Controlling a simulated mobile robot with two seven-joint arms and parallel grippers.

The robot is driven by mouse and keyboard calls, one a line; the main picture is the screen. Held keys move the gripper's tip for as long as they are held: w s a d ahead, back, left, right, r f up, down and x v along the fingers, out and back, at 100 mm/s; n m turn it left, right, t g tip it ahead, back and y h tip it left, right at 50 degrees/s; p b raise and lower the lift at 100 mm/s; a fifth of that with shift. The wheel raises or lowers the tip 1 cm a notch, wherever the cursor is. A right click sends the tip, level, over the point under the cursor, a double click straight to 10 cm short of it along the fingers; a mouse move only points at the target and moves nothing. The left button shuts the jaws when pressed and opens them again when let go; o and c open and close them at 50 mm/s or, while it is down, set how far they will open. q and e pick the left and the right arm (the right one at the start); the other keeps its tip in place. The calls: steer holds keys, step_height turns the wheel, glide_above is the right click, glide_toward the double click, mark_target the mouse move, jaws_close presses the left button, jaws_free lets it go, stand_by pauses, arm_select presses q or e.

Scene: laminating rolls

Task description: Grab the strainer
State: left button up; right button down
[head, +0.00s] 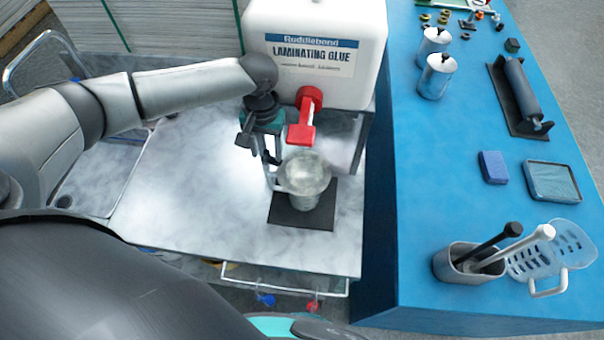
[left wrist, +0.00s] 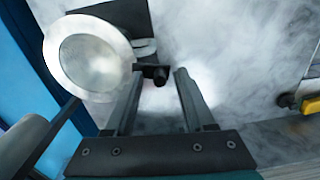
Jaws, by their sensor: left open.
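A round silver vessel (head: 304,180) with a pale rim stands on a dark square pad (head: 318,208) under the red tap. I cannot tell which of these is the strainer. My left gripper (head: 268,168) is open just left of the vessel, near its handle. In the left wrist view my fingers (left wrist: 158,74) are apart, with a small black part between or behind them.
The white glue tank (head: 318,88) with a red tap (head: 303,118) stands close behind my left gripper. A metal holder (head: 462,264) with two tools, a roller (head: 522,95) and two silver canisters sit on the blue table (head: 430,150). The marbled worktop (head: 195,190) left is clear.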

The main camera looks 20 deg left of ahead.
arm_select(q)
steer(key=shift+c, duration=0.3)
jaws_close()
stand_by(1.1)
